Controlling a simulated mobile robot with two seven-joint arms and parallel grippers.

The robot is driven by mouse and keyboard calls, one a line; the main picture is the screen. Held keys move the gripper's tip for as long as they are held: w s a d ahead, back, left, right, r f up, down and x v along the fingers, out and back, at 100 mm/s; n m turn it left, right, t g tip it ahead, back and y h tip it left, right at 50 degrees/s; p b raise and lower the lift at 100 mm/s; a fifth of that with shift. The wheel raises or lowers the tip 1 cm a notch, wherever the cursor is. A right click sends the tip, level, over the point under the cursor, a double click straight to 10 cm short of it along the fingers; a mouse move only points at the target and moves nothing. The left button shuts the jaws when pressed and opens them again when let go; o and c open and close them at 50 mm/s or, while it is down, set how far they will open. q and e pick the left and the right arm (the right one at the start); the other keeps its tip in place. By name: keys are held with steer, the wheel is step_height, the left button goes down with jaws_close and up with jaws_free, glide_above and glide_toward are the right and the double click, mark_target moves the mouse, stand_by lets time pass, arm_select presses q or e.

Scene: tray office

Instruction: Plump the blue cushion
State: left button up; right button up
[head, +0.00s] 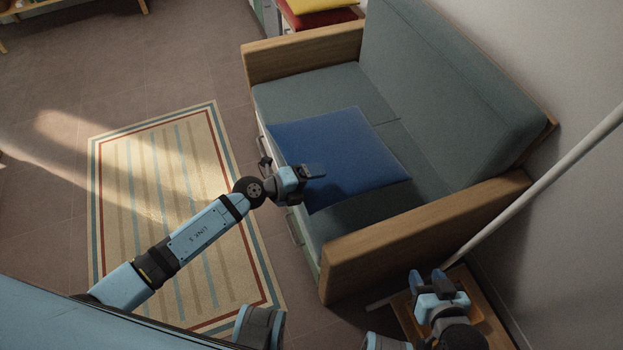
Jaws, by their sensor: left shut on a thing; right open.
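The blue cushion (350,142) lies flat across the grey-green seat of the sofa (310,87), over the seam between the seat parts. Its front edge reaches the sofa's front. My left gripper (314,171) is at the cushion's front left edge, shut on that edge; its fingers hide the part they hold. My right gripper (438,279) is open and empty, beyond the sofa's near wooden armrest (420,232) and well apart from the cushion.
A small wooden table (487,318) stands under my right gripper. A long white pole (540,187) leans beside the sofa near the wall. A striped rug (160,203) lies on the floor to the left. Red and yellow cushions (318,13) are stacked at the back.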

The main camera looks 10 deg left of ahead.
arm_select(q)
step_height(320, 180, up, 9)
steer(key=p, duration=0.8)
steer(key=shift+r, duration=0.1)
step_height(320, 180, down, 9)
steer(key=b, duration=0.6)
steer(key=shift+w+b, duration=0.1)
steer(key=shift+b, duration=0.2)
steer(key=shift+f, duration=0.25)
step_height(320, 180, up, 9)
steer(key=p, duration=1)
steer(key=shift+r, duration=0.2)
arm_select(e)
step_height(320, 180, up, 9)
steer(key=s+d, duration=0.1)
arm_select(q)
step_height(320, 180, down, 7)
steer(key=b, duration=0.5)
steer(key=shift+r, duration=0.15)
step_height(320, 180, down, 3)
steer(key=shift+r+b, duration=0.15)
steer(key=shift+b, duration=1.05)
steer(key=shift+r, duration=0.1)
arm_select(e)
steer(key=f, duration=0.5)
steer(key=shift+w+a+f, duration=0.15)
steer(key=shift+w+a, duration=0.1)
steer(key=shift+w, duration=0.15)
